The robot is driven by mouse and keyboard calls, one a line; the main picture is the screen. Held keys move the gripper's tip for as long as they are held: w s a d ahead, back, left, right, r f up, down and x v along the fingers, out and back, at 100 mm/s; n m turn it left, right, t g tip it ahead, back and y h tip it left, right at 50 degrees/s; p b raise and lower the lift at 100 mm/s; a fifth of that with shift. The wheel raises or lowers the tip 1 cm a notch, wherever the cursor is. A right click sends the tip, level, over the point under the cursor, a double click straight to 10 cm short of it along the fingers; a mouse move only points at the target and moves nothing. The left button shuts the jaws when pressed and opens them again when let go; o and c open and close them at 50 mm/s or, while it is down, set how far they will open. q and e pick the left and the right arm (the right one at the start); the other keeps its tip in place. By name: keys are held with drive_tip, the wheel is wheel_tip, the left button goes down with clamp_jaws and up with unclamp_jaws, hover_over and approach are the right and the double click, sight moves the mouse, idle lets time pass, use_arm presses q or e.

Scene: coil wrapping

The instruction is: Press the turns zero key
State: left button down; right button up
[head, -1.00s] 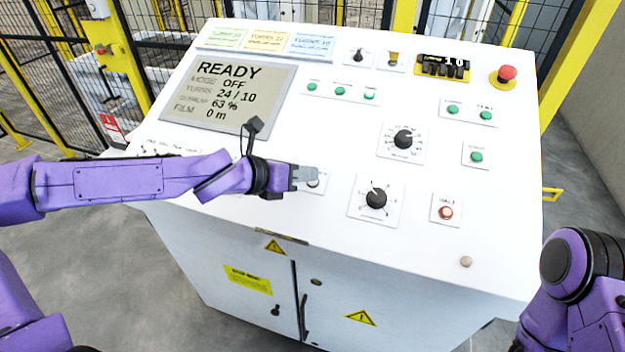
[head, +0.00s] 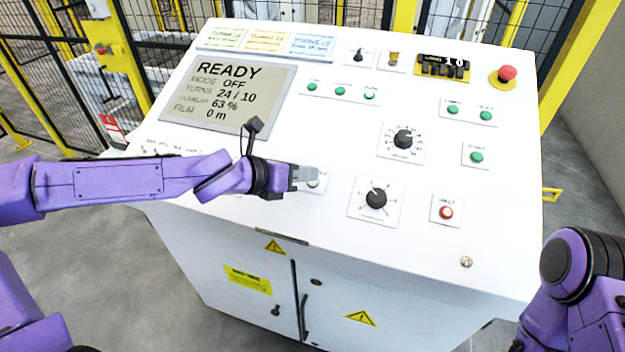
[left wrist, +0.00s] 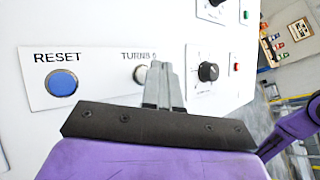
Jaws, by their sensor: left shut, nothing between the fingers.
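The turns zero key is a pale button on a white plate. In the left wrist view the key (left wrist: 141,73) shows just left of my fingertips, under a label reading "TURNS 0", partly hidden by the fingers. In the head view its plate (head: 318,187) shows at the tip of my left gripper (head: 308,174). My left gripper is shut and empty, and its fingertips (left wrist: 158,68) are over or beside the key. I cannot tell whether they touch it. The panel display (head: 228,95) reads READY, MODE OFF, TURNS 24 / 10. My right gripper is not in view.
A blue RESET button (left wrist: 62,83) sits left of the key. Black knobs (head: 376,198) and (head: 403,139) and a red HALT button (head: 446,212) lie to the right. A red emergency stop (head: 507,73) is at the back right. Wire fencing stands behind the panel.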

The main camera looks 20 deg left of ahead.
use_arm(q)
drive_tip(key=shift+f, duration=0.1)
drive_tip(key=shift+w+f+b, duration=0.2)
drive_tip(key=shift+f+b, duration=0.1)
drive_tip(key=shift+b, duration=0.05)
drive_tip(key=shift+w+f+b, duration=0.1)
drive_tip(key=shift+f+b, duration=0.3)
idle(0.6)
drive_tip(key=shift+r, duration=0.15)
drive_tip(key=shift+s+r+p, duration=0.35)
drive_tip(key=shift+r+p, duration=0.3)
drive_tip(key=shift+p, duration=0.1)
drive_tip(key=shift+s+r+p, duration=0.1)
drive_tip(key=shift+r+p, duration=0.55)
drive_tip(key=s+r+p, duration=0.1)
drive_tip(key=r+p, duration=0.2)
drive_tip(key=shift+s+r, duration=0.15)
drive_tip(key=shift+s, duration=0.25)
